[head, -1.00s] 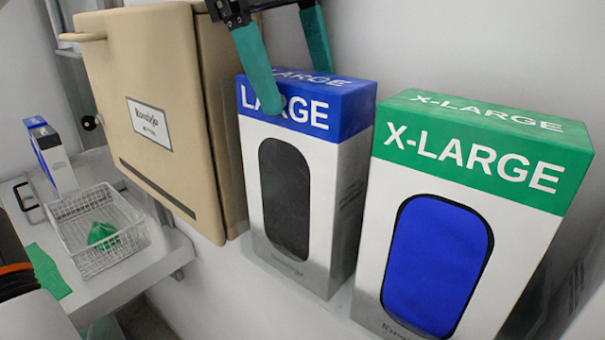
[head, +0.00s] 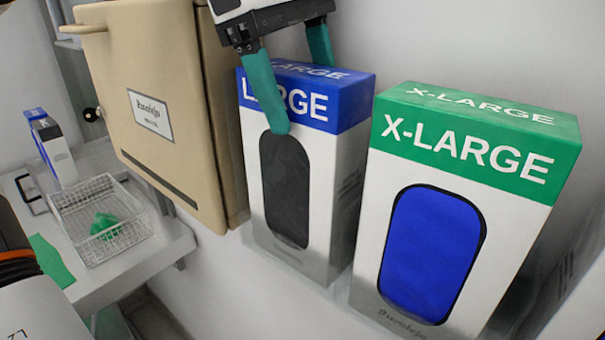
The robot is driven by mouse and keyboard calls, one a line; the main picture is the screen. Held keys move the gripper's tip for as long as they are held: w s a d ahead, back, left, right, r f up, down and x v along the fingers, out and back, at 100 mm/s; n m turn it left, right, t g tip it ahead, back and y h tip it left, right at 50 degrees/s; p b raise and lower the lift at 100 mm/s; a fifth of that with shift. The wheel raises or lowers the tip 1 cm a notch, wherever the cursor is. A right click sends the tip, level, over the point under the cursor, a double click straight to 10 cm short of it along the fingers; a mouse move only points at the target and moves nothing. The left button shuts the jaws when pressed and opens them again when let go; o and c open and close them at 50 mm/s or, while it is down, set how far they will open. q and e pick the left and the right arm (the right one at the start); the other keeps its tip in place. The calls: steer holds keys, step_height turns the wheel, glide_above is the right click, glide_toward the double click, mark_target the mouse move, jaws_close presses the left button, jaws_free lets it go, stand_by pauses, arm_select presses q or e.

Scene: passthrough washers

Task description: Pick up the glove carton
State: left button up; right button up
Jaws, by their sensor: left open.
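Two glove cartons stand upright side by side. The nearer-left carton (head: 329,190) is white with a blue "LARGE" top band and a dark oval window. The carton on the right (head: 375,225) is white with a green "X-LARGE" band and a blue oval window. My left gripper (head: 302,98) is open, above and around the top of the LARGE carton. One teal finger hangs in front of its front face, covering part of the lettering. The other finger is at its back edge, its tip hidden behind the carton. Contact cannot be told. My right gripper is not in view.
A beige cabinet (head: 160,75) stands close to the left of the LARGE carton. A wire basket (head: 125,237) with a green crumpled item (head: 103,224) sits on a low white surface at the left, with a small box (head: 55,150) behind it. A wall is close behind the cartons.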

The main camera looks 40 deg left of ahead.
arm_select(q)
steer(key=c, duration=1.1)
steer(key=shift+r, duration=0.1)
